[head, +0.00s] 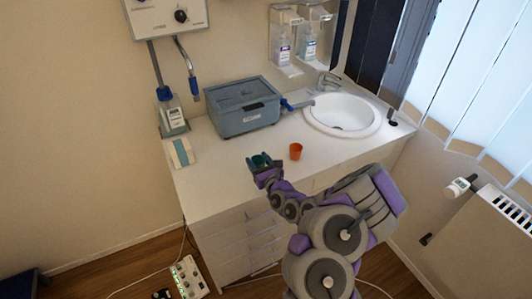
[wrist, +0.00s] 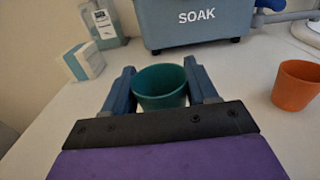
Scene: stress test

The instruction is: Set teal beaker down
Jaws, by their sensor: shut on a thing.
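The teal beaker (wrist: 161,88) is between the two blue fingers of my gripper (wrist: 160,87) in the wrist view, upright with its open rim showing. My gripper is shut on it. In the head view the beaker (head: 260,160) is in my gripper (head: 264,166) over the front left part of the white counter (head: 225,165). I cannot tell whether its base touches the counter.
An orange cup (head: 296,151) stands on the counter just right of the beaker. A grey-blue box (head: 243,105) marked SOAK is behind it. A bottle (head: 170,112) and a small white-and-teal box (head: 180,153) stand at left. A sink (head: 342,113) is at right.

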